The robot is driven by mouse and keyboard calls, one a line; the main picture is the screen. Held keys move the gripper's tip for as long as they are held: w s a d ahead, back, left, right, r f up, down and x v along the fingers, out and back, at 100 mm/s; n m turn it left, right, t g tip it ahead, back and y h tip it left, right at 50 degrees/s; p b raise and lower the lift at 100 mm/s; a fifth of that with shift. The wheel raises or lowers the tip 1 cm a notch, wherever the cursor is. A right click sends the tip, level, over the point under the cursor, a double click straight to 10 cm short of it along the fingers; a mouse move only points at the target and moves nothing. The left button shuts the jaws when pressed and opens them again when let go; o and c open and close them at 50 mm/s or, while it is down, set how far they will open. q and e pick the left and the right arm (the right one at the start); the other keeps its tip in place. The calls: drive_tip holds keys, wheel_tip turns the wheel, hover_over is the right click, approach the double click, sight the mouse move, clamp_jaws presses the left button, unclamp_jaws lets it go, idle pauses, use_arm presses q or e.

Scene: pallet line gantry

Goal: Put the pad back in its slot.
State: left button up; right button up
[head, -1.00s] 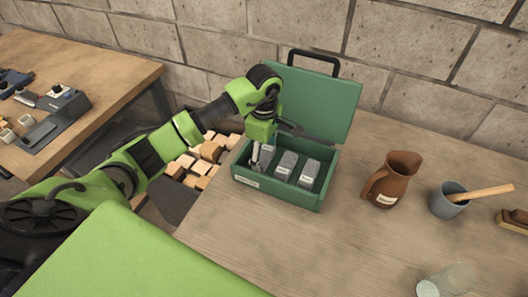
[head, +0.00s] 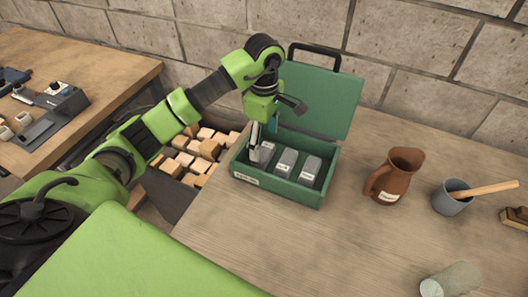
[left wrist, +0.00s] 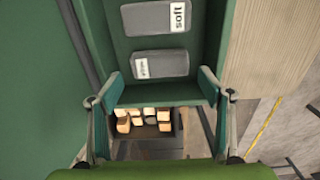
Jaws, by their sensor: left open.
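Three grey pads with white labels stand in the open green box: a left one (head: 266,152), a middle one (head: 286,163) and a right one (head: 310,170). My left gripper (head: 262,138) is above the left end of the box, fingers pointing down, and it is open and empty. In the left wrist view its two fingers (left wrist: 158,84) are spread wide apart, with a pad (left wrist: 160,65) just beyond the tips and another pad labelled "soft" (left wrist: 155,17) farther up. The third pad is not visible there. My right gripper is not in view.
The green lid (head: 322,100) stands open behind the box. A bin of wooden blocks (head: 200,150) is left of the table. The table's front middle is clear.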

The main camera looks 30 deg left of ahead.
sight(264, 151)
use_arm(q)
wheel_tip(264, 151, up, 7)
drive_tip(key=shift+f, duration=0.15)
drive_tip(key=shift+f, duration=0.1)
idle(0.6)
